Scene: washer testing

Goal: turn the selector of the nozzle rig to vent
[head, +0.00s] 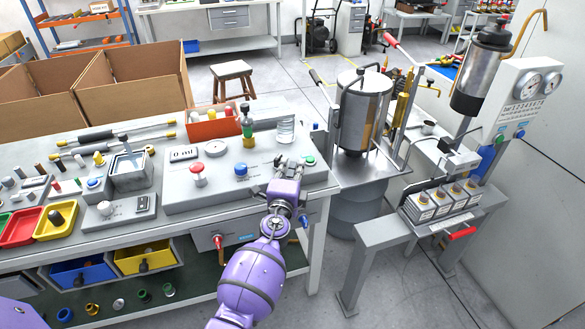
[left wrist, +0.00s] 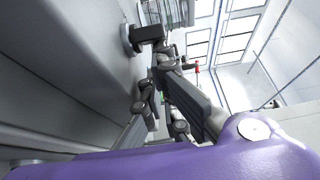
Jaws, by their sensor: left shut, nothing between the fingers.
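The nozzle rig (head: 222,191) is a grey box on the bench in the head view, with a display, red and blue knobs and an upright nozzle. My left gripper (head: 290,165) is shut and empty over the box's right end, just left of a green button (head: 310,160). In the left wrist view the gripper (left wrist: 160,50) is beside a dark block (left wrist: 148,33) on a round disc. This may be the selector, but I cannot tell, nor whether the fingers touch it. No selector marking is readable. My right gripper is not in view.
An orange-red bin (head: 213,128) stands behind the rig. A steel tank (head: 362,112) stands to the right, by a grey stand (head: 385,238) with several labelled blocks. Small parts and coloured trays (head: 18,231) crowd the bench's left. Open floor lies behind the bench.

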